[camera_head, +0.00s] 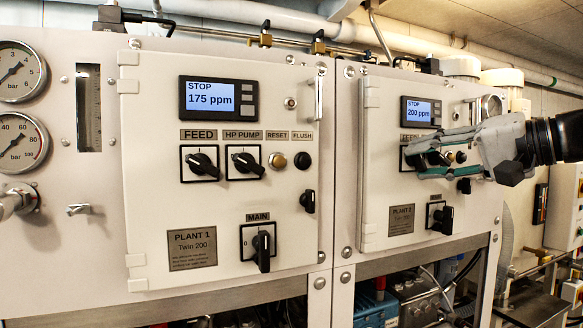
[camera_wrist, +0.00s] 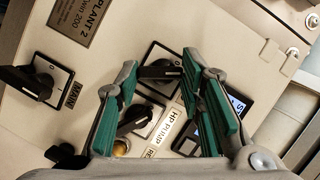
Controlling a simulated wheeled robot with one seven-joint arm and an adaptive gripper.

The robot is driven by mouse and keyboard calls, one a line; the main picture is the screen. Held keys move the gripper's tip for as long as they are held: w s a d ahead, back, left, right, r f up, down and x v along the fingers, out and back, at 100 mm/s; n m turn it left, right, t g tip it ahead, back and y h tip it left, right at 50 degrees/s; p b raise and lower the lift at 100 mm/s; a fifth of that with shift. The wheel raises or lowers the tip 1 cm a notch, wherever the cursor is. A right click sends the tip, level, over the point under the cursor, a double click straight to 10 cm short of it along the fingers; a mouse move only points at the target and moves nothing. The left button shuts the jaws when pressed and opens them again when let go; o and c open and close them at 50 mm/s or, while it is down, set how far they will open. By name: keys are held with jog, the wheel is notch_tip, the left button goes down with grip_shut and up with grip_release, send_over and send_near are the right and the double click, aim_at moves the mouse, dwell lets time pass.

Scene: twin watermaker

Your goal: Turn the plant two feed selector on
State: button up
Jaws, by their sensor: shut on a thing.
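The plant two feed selector (camera_wrist: 160,72) is a black knob on a white square plate. In the wrist view it lies between the two green-padded fingertips of my gripper (camera_wrist: 161,64), which is shut on it. In the head view my gripper (camera_head: 414,156) reaches in from the right and hides most of this selector and part of its label. The plant two display (camera_head: 420,111) above it reads STOP and 200 ppm. The HP pump selector (camera_wrist: 134,119) sits close beside it, between my fingers lower in the wrist view.
The plant two main switch (camera_head: 440,216) is below my gripper, with the plant two plate (camera_head: 401,219) beside it. Plant one's cabinet (camera_head: 150,215) stands to the left with its own feed selector (camera_head: 201,163). Pipes (camera_head: 290,22) run above the cabinets.

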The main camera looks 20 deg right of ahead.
jog(key=m+t+b, duration=0.1)
jog(key=m, duration=0.1)
jog(key=m+y+b, duration=0.1)
jog(key=m, duration=0.1)
jog(key=shift+f+m+t+b, duration=0.2)
jog(key=shift+m+t+b, duration=0.15)
jog(key=shift+m+t, duration=0.05)
dwell(0.4)
jog(key=o, duration=1.2)
jog(key=shift+c, duration=0.2)
jog(key=v, duration=1.2)
jog(key=shift+d+f, duration=0.15)
jog(key=shift+f, duration=0.05)
